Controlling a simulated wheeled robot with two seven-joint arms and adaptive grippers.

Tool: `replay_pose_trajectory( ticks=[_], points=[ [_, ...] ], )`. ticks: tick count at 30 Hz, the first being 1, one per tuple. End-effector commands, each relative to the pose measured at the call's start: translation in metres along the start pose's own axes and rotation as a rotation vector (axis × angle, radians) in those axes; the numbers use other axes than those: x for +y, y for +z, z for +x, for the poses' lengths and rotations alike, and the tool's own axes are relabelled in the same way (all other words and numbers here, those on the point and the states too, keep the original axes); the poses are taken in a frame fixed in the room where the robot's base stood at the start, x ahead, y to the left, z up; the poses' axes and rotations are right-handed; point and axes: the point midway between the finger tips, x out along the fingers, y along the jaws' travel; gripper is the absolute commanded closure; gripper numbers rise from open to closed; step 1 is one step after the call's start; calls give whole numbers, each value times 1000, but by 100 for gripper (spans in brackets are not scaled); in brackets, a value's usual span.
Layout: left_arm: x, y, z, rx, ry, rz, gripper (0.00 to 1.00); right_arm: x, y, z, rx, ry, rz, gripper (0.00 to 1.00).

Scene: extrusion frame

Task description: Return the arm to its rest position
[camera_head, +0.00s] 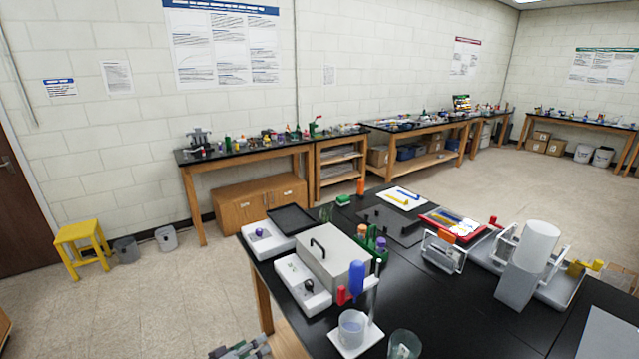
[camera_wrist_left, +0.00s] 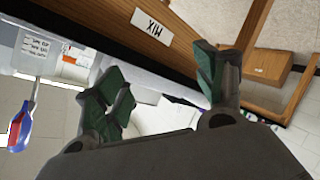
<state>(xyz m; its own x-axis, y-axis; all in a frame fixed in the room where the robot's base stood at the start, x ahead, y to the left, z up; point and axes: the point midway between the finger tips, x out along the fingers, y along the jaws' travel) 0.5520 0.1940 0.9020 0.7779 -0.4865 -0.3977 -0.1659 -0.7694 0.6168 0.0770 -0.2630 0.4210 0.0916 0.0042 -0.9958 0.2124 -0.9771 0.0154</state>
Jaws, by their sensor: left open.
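My left gripper (camera_head: 240,350) shows at the bottom edge of the head view, left of the black table (camera_head: 440,310) and low beside its front left corner. Only its dark grey and green end is in the picture. In the left wrist view the two green-padded fingers (camera_wrist_left: 160,68) stand wide apart with nothing between them. The wooden table edge with a label reading "MIX" (camera_wrist_left: 152,26) shows beyond the fingers; I cannot tell how far off it is. My right gripper is in neither view.
Near the left gripper, the table holds a grey-lidded box (camera_head: 333,258), a beaker (camera_head: 352,328) on a white stand and a glass (camera_head: 404,345). A grey and white upright piece (camera_head: 525,265) stands to the right. Open floor (camera_head: 170,300) lies to the left.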

Motion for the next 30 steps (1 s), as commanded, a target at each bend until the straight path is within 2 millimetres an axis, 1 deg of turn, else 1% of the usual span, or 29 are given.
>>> replay_pose_trajectory(
  ticks=[1,3,9,11,15,18,23,24,26,30],
  points=[
    [-20,7,2,-5,-38,27,29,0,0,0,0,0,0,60],
    [-45,16,2,-13,-87,72,29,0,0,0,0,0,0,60],
    [-116,48,-1,-54,-220,188,29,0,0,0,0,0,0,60],
    [-136,58,-3,-71,-257,221,29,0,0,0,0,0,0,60],
    [-179,86,-11,-117,-337,290,29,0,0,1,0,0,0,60],
    [-209,107,-19,-154,-389,337,29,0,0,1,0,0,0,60],
    [-252,145,-34,-224,-463,402,29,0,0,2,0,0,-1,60],
    [-262,155,-39,-244,-480,417,29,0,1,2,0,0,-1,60],
    [-276,171,-46,-273,-503,438,29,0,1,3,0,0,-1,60],
    [-306,209,-64,-347,-552,484,29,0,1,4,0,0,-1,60]
  ],
)
